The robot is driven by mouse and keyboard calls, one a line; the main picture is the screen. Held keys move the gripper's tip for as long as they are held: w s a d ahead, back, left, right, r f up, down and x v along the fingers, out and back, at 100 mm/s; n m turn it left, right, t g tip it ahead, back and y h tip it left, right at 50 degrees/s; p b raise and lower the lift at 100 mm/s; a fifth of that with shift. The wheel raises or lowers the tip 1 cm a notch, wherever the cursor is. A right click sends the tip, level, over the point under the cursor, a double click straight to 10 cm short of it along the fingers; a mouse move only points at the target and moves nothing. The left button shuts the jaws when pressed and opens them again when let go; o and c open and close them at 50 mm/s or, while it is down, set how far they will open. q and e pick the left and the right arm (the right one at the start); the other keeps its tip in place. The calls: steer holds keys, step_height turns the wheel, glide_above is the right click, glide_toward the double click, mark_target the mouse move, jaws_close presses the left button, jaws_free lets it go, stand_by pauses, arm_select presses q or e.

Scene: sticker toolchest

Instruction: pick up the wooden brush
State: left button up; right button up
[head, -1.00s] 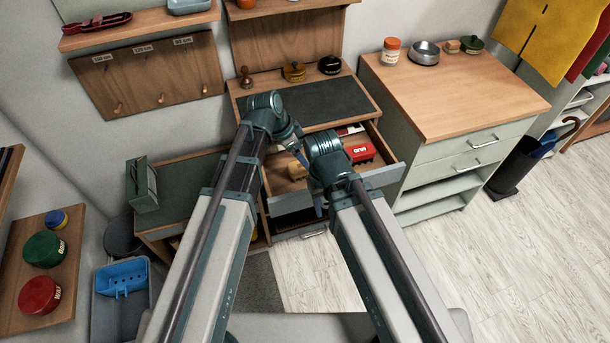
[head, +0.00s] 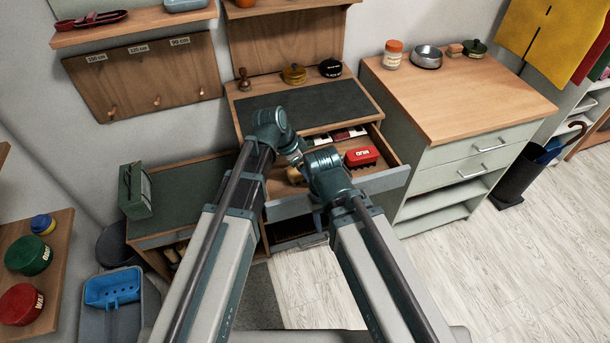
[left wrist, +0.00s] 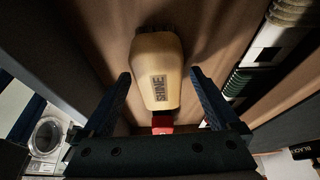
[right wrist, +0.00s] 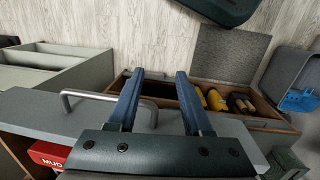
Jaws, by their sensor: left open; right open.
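The wooden brush, a pale block marked SHINE (left wrist: 155,72), lies in the open drawer (head: 382,180). In the head view the brush (head: 294,175) is mostly hidden behind my arms. My left gripper (left wrist: 160,76) is open above the drawer, with one finger on each side of the brush's nearer end in the left wrist view. My right gripper (right wrist: 160,75) is open and empty at the drawer front, beside the metal handle (right wrist: 100,96). One finger overlaps the handle in that view.
A red MUD brush (head: 361,156) lies to the right in the drawer. Small cards and dark-and-white items (head: 336,136) lie at its back. A lower compartment holds yellow-topped brushes (right wrist: 215,99). A light cabinet (head: 440,150) stands close on the right. Open floor (head: 400,285) lies in front.

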arm_select(q)
steer(key=shift+f, duration=0.25)
stand_by(0.4)
steer(key=c, duration=1.5)
jaws_close()
steer(key=shift+r, duration=0.1)
step_height(320, 180, up, 10)
steer(key=p, duration=1)
steer(key=shift+r, duration=0.25)
